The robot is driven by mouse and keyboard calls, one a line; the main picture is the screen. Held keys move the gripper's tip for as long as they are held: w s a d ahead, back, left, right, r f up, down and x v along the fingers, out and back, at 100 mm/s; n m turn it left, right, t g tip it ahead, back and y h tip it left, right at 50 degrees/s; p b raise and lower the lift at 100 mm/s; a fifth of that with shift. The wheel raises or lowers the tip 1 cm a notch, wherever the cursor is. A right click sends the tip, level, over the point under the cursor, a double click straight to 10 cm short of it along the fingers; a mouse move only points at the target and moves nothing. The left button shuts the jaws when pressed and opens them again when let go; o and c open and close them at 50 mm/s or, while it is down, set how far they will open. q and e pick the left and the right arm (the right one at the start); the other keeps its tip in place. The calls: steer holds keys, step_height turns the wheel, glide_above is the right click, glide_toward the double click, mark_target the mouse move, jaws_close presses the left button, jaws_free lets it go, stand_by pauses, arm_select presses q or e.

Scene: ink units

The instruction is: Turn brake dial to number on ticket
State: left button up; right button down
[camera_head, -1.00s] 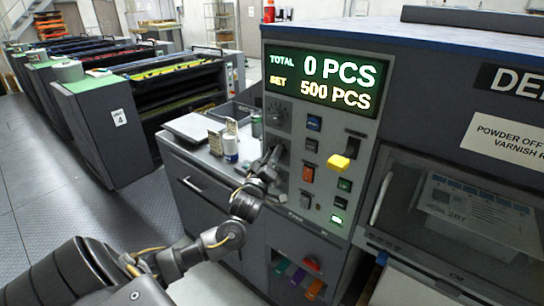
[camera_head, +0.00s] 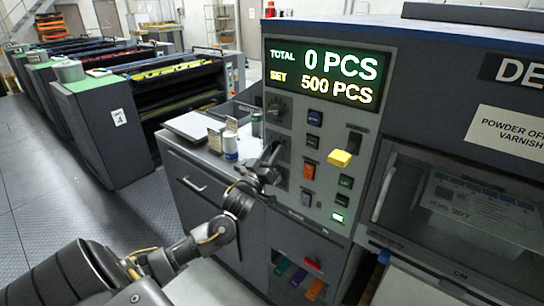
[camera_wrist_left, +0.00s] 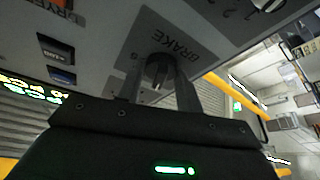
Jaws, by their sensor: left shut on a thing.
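The brake dial (camera_wrist_left: 160,70) is a dark round knob on a grey plate marked BRAKE in the left wrist view. My left gripper (camera_wrist_left: 160,88) has a finger on each side of it and is shut on it. In the head view my left gripper (camera_head: 270,160) is at the lower left of the control panel (camera_head: 290,215) and largely hides the dial. The dial's pointer and most of its numbers cannot be read. I cannot make out a ticket number. My right gripper is not in view.
Another knob (camera_head: 277,108) sits above the gripper. The counter (camera_head: 180,150) at left holds a pad, a small card and cans.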

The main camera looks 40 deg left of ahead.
arm_select(q)
steer(key=m+h, duration=0.1)
steer(key=m, duration=0.1)
steer(key=m+h, duration=0.1)
steer(key=m, duration=0.2)
steer(key=shift+a+f+h+b, duration=0.1)
steer(key=shift+a+h+b, duration=0.1)
steer(key=shift+h+b, duration=0.15)
steer(key=shift+m+h+b, duration=0.3)
steer(key=shift+m+h, duration=0.85)
steer(key=shift+m, duration=1.55)
steer(key=o, duration=1)
steer(key=shift+b+v, duration=1.75)
steer(key=shift+v, duration=3.6)
